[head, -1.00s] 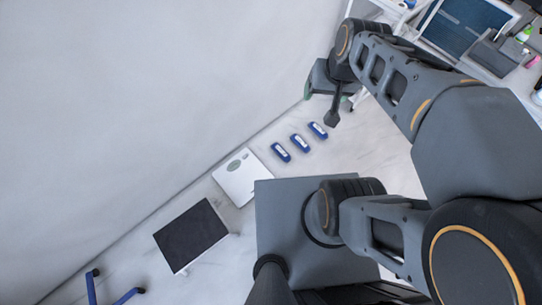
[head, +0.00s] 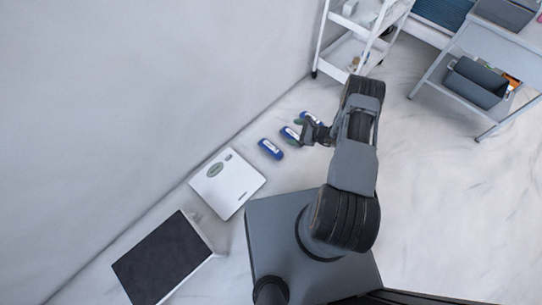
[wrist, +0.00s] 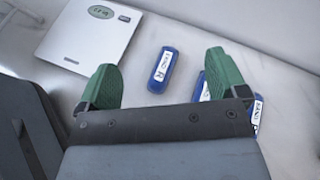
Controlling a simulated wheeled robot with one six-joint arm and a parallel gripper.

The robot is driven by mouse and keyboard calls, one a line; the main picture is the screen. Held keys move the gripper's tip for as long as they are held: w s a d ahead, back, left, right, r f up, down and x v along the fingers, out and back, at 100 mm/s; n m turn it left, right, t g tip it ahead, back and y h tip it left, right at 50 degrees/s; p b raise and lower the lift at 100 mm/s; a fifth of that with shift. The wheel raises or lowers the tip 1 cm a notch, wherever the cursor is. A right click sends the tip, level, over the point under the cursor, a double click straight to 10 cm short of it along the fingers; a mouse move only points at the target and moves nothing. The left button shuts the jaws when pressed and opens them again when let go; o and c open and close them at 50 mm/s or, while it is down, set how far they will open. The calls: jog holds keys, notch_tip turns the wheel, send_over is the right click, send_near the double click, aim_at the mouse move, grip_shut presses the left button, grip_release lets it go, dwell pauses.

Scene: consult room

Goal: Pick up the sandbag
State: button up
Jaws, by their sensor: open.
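Three blue sandbags with white labels lie in a row on the floor beside the wall. In the head view the nearest sandbag (head: 270,149) is clear of my gripper. The middle sandbag (head: 289,136) and the far sandbag (head: 309,118) are partly covered by my gripper (head: 303,132). In the wrist view my gripper (wrist: 162,62) is open and empty, with green fingers spread wide. One sandbag (wrist: 162,71) shows between and beyond the fingers. Another sandbag (wrist: 203,89) is mostly hidden behind the right finger, and a third sandbag (wrist: 257,113) shows partly at its right.
A white scale (head: 228,184) lies on the floor left of the sandbags; it also shows in the wrist view (wrist: 88,28). A black-topped step (head: 162,260) is farther left. A white trolley (head: 345,52) and a grey table (head: 512,42) stand at the back. Floor at right is clear.

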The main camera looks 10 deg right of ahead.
jog(key=s+d+f+m+t+h+b, duration=0.1)
jog(key=s+f+m+t+h+b, duration=0.15)
jog(key=f, duration=0.65)
jog(key=s+d+f+m+t+h+b, duration=0.1)
jog(key=s+f+m+b, duration=0.2)
jog(key=f, duration=0.7)
jog(key=m+b, duration=0.1)
jog(key=b, duration=0.1)
send_near(278, 152)
jog(key=x, duration=0.3)
jog(key=shift+w+d+f, duration=0.15)
jog(key=shift+f, duration=0.1)
jog(key=b+x, duration=0.1)
jog(key=x, duration=0.1)
jog(key=b+x, duration=0.1)
jog(key=x, duration=0.2)
jog(key=shift+w+a+b, duration=0.1)
jog(key=shift+a+b, duration=0.3)
jog(key=shift+w+a, duration=0.2)
jog(key=shift+w, duration=0.1)
jog(key=shift+c, duration=0.2)
jog(key=c, duration=1.2)
jog(key=shift+c, duration=0.4)
jog(key=shift+r, duration=0.15)
